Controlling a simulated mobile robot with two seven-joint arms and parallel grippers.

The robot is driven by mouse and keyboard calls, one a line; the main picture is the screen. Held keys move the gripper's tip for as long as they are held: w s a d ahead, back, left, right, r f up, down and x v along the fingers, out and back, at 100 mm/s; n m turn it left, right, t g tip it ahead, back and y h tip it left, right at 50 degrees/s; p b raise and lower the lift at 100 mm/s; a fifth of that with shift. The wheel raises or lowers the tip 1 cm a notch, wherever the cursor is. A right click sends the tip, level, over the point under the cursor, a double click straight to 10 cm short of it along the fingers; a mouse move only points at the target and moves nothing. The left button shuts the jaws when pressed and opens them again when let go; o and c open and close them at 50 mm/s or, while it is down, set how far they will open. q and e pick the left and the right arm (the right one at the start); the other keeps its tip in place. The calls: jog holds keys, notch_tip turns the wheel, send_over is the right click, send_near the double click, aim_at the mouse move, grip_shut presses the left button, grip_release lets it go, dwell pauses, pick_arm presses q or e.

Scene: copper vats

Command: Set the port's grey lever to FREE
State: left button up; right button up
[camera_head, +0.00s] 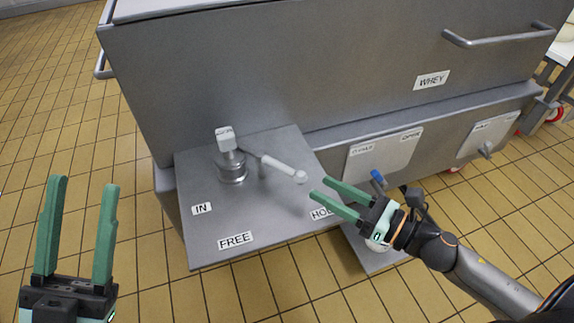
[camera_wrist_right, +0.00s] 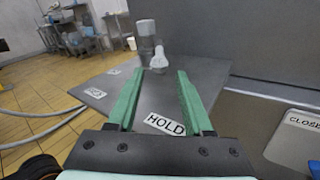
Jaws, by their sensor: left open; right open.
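The grey lever (camera_head: 282,168) reaches from a round metal hub (camera_head: 232,170) on a grey plate (camera_head: 205,245). Its pale, knobbed grip points right, towards the HOLD label (camera_head: 322,213). The FREE label (camera_head: 235,240) is at the plate's front edge and the IN label (camera_head: 202,208) at its left. My right gripper (camera_head: 320,188) is open, its fingertips just right of the grip's end and apart from it. In the right wrist view the grip (camera_wrist_right: 159,58) shows just beyond, between the open fingers (camera_wrist_right: 160,75). My left gripper (camera_head: 84,184) is open and empty, over the floor at left.
The grey vat wall with the WHEY label (camera_head: 431,80) rises behind the plate. The tiled floor (camera_head: 150,285) in front is clear.

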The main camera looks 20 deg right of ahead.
aim_at(265, 158)
jog(key=shift+w+a, duration=0.4)
jog(key=shift+w, duration=0.15)
jog(key=shift+x, duration=5.55)
grip_shut()
